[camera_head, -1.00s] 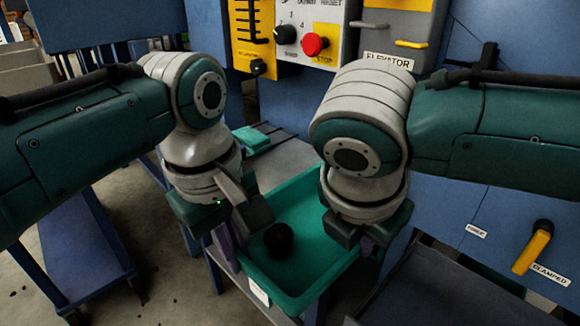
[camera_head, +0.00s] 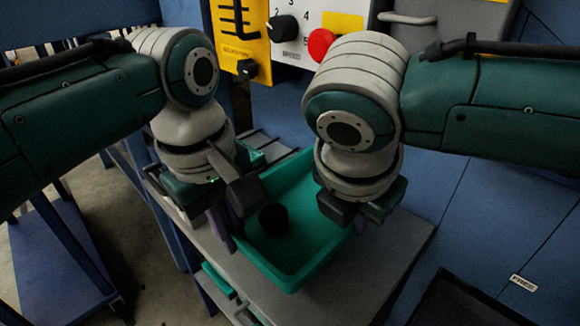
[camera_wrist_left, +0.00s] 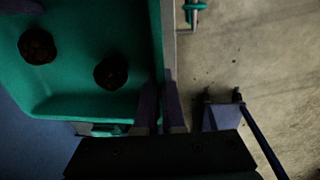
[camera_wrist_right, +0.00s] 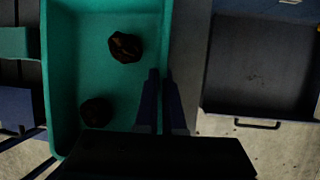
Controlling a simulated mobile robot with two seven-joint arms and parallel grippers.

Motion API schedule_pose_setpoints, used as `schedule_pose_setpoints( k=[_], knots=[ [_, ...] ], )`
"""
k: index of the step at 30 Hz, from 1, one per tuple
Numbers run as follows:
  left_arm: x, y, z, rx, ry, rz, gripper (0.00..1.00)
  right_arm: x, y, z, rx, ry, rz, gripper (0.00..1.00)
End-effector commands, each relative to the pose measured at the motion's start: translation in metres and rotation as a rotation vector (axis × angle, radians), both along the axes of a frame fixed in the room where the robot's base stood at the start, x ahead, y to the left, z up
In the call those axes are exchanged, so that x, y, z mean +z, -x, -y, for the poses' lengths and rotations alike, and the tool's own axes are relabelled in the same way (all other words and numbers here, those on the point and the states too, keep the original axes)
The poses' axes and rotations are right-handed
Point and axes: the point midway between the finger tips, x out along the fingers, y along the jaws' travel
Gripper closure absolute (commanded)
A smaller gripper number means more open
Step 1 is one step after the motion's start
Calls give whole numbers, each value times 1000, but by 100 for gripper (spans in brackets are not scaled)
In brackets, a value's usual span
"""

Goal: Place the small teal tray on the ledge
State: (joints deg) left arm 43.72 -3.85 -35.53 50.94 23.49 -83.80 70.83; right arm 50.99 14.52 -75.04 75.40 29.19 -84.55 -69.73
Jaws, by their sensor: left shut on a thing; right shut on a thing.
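The small teal tray (camera_head: 296,271) is held between my two grippers over a grey ledge (camera_head: 352,290). It also shows in the left wrist view (camera_wrist_left: 90,50) and the right wrist view (camera_wrist_right: 85,60). My left gripper (camera_head: 228,238) is shut on the tray's left rim; its fingers show in the left wrist view (camera_wrist_left: 161,108). My right gripper (camera_head: 365,222) is shut on the right rim; its fingers show in the right wrist view (camera_wrist_right: 160,103). Two dark lumps, one (camera_wrist_left: 37,46) and another (camera_wrist_left: 111,72), lie inside. I cannot tell whether the tray touches the ledge.
A panel with a black knob (camera_head: 284,28) and a red button (camera_head: 321,44) stands behind the arms. A blue cart (camera_head: 60,255) is at the left. A dark open bin (camera_head: 465,305) lies at the lower right. Bare ledge shows right of the tray.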

Motion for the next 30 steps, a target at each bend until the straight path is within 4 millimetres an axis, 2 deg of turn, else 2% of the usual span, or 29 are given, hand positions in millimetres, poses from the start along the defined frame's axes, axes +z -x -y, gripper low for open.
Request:
schedule_pose_setpoints(
  k=[13,29,30],
  knots=[
    [-9,0,-2,2,-5,0,100,-8,0,2,-3,5,0,100],
    [-53,0,-2,2,-5,0,100,-52,0,2,-3,5,0,100],
    [-50,0,-2,2,-5,-1,92,-50,0,2,-3,5,0,92]
  ],
)
